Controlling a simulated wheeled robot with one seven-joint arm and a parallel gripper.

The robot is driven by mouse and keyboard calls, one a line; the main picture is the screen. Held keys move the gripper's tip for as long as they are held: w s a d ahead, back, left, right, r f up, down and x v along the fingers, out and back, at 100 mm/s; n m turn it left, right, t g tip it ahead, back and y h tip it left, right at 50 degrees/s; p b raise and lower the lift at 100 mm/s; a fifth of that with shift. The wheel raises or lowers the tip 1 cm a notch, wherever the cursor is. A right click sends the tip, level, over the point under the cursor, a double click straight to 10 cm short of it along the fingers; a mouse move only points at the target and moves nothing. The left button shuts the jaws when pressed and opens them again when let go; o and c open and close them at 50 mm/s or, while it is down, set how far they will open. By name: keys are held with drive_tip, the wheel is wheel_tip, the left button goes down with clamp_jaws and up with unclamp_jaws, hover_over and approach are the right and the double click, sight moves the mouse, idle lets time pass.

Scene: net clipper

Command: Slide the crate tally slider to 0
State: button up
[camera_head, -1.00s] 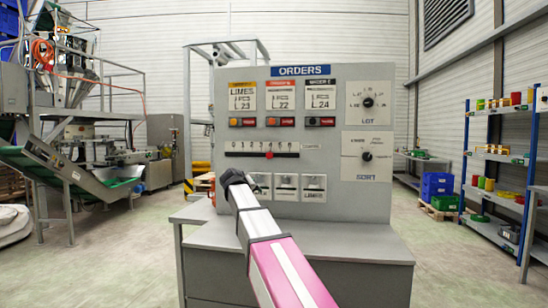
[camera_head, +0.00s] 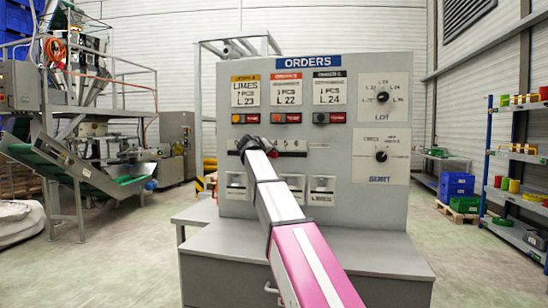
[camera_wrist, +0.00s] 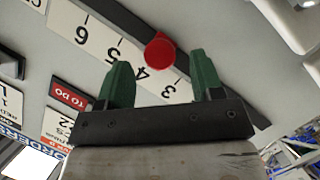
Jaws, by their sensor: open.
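The crate tally slider has a red round knob (camera_wrist: 159,50) on a dark slot (camera_wrist: 122,18). In the wrist view the knob sits beside the 4 on a white number strip (camera_wrist: 96,42) showing 6, 5, 4 and 3. The 0 end is out of that view. My gripper (camera_wrist: 159,60) is open, with one green finger on each side of the knob; I cannot tell if either touches it. In the head view my gripper (camera_head: 256,146) is at the slider row of the grey panel (camera_head: 335,215), and my arm covers part of the slot.
Above the slider are three order cards (camera_head: 288,91) and a row of small buttons (camera_head: 279,118). Below it are several small windows (camera_head: 322,190). Two dials, LOT (camera_head: 383,97) and SORT (camera_head: 381,156), are at right. A grey ledge (camera_head: 370,255) juts out below.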

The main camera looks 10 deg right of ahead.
sight(273, 155)
drive_tip(key=shift+x, duration=1.95)
drive_tip(key=shift+c, duration=0.2)
clamp_jaws()
